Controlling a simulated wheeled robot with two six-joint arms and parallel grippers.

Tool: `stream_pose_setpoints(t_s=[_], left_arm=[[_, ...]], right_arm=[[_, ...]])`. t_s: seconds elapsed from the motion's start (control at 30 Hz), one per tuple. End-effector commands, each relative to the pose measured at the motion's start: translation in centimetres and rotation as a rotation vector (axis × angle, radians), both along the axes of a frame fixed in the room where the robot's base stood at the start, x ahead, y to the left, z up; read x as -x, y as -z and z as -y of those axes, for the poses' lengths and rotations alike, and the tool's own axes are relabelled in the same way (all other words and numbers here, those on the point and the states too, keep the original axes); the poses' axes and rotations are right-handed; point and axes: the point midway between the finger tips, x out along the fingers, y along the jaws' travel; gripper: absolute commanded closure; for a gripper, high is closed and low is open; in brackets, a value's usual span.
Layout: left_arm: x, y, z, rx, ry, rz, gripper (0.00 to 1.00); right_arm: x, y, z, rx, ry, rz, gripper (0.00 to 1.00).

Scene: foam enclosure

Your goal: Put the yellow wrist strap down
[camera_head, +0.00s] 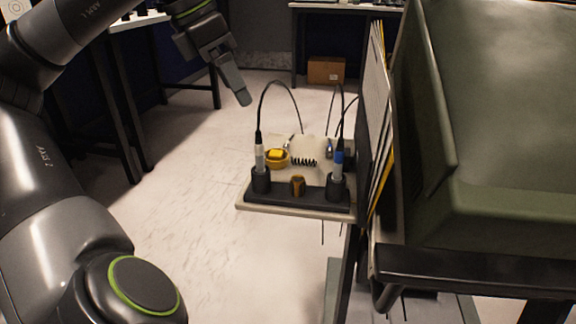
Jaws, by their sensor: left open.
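The yellow wrist strap (276,157) lies on a small pale shelf (243,204), behind the left end of a black holder. A dark coiled cord (304,162) lies to its right. My left gripper (240,92) is up and to the left of the shelf, apart from the strap, pointing down with nothing visible in it. Its fingers overlap in this view. My right gripper is not in view.
The black holder (298,196) carries two upright corded tools (260,157) (338,166). Upright panels (375,110) and a green foam-like enclosure (490,217) stand close on the right. Open floor (200,225) lies left of the shelf.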

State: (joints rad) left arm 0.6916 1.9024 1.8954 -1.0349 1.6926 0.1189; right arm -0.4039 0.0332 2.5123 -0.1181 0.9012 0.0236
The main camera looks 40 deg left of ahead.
Motion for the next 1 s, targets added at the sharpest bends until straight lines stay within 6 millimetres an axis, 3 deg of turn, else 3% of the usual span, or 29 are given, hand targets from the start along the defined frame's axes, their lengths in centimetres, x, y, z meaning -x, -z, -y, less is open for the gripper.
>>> stream_pose_setpoints(t_s=[0.1, 0.4, 1.0], left_arm=[[-1.0, 3.0, 0.5, 0.004, 0.003, -0.004, 0.28], [-3.2, 8.3, 1.4, 0.006, 0.004, -0.003, 0.28], [-5.2, 12.1, 2.3, 0.008, 0.004, 0.000, 0.28]], right_arm=[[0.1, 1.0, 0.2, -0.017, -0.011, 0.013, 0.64], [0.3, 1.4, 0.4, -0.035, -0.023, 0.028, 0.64], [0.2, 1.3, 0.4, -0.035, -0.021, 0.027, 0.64]])
